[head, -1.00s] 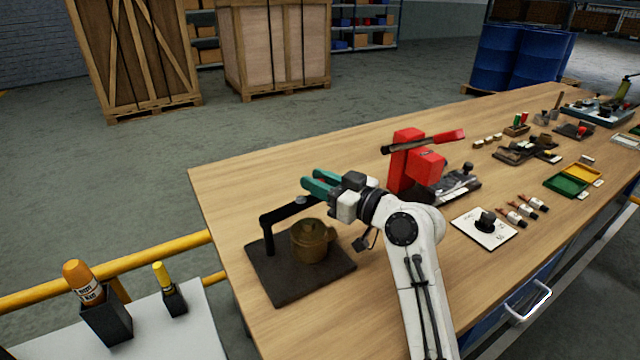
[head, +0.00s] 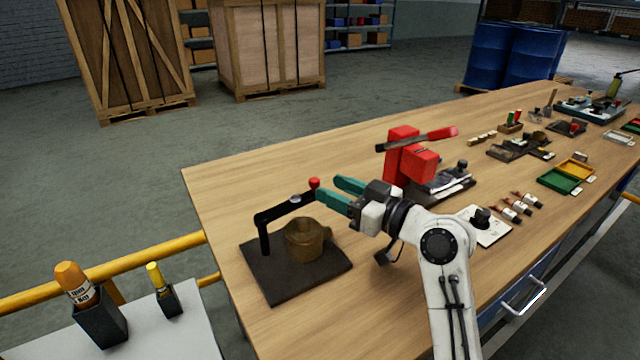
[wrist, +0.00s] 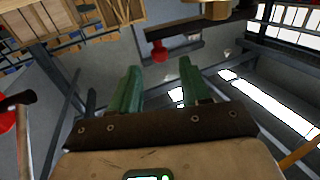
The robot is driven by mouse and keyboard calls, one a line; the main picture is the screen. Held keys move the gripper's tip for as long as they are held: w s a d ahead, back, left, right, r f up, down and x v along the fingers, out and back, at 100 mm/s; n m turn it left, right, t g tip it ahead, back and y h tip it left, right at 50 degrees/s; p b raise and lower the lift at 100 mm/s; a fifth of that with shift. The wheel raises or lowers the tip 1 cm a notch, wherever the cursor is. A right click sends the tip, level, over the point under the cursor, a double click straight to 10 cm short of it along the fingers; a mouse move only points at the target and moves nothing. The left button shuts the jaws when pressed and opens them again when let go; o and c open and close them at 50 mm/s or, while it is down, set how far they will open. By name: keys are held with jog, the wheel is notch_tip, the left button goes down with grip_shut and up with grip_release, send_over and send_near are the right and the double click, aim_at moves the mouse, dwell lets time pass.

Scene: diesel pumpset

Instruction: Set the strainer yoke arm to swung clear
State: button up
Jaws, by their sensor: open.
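The yoke arm (head: 278,209) is a black bar on a black post with a silver bolt and a red knob (head: 315,183) at its free end. It reaches right from the post, above the brass strainer pot (head: 304,241); the pot stands on a dark base plate (head: 292,284). My gripper (head: 327,188) is open, its two green fingers just right of the knob and pointing toward it. In the wrist view, the red knob (wrist: 158,51) shows just beyond and between the open fingertips (wrist: 159,68), apart from them. Part of the brass pot (wrist: 215,9) shows at the top edge.
A red device with a lever (head: 412,160) stands close behind my gripper. A white card with a black knob (head: 483,228) lies to the right of my arm. Further parts and trays (head: 565,176) fill the bench's right.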

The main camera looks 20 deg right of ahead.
jog(key=v, duration=0.5)
jog(key=shift+s+m, duration=0.15)
jog(key=shift+m, duration=0.15)
jog(key=c, duration=0.3)
jog(key=shift+s+m+p, duration=0.25)
jog(key=shift+m+p, duration=0.2)
jog(key=shift+m, duration=0.25)
jog(key=shift+c, duration=0.7)
jog(key=s+m+h+p, duration=0.1)
jog(key=s+m, duration=0.1)
jog(key=m, duration=0.3)
jog(key=s+m+t+h+p, duration=0.1)
jog(key=m+p, duration=0.1)
jog(key=m, duration=0.2)
jog(key=s+m+p, duration=0.2)
jog(key=m, duration=0.3)
jog(key=shift+s+f+m+h, duration=0.25)
jog(key=shift+s+m+h, duration=0.05)
jog(key=shift+s+h, duration=0.1)
grip_shut()
jog(key=w+a+m+p, duration=0.1)
jog(key=w, duration=0.3)
jog(key=w+a+m, duration=0.1)
jog(key=w, duration=0.3)
jog(key=w+a+m+p, duration=0.1)
jog(key=w+a, duration=0.1)
jog(key=w, duration=0.1)
jog(key=shift+w+m+t+h+p, duration=0.3)
jog(key=shift+w+m, duration=0.1)
